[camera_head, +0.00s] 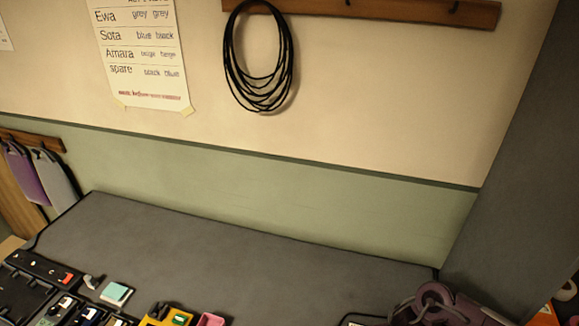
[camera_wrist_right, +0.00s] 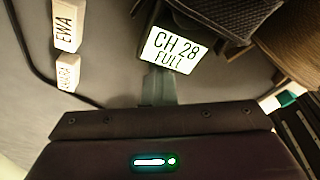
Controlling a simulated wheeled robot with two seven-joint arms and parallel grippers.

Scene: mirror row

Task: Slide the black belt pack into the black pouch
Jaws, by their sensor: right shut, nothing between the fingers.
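My right gripper (camera_wrist_right: 158,88) shows in the right wrist view, its narrow grey fingers shut with nothing between them. Just beyond the fingertips is a bright panel reading "CH 28 FULL" (camera_wrist_right: 170,51). A dark, ribbed-looking item (camera_wrist_right: 230,18) lies around and behind it; I cannot tell whether it is the black belt pack or the black pouch. In the head view, several small dark packs (camera_head: 62,308) stand at the lower left. Neither the black pouch nor the black pack can be singled out there. My left gripper is not in view.
White tags "EWA" (camera_wrist_right: 66,25) and "AMARA" (camera_wrist_right: 68,74) lie left of the fingers. A brown textured item (camera_wrist_right: 290,50) is at upper right. The grey table (camera_head: 230,260) is bare in the middle. A black cable coil (camera_head: 262,60) and a name list (camera_head: 142,50) hang on the wall.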

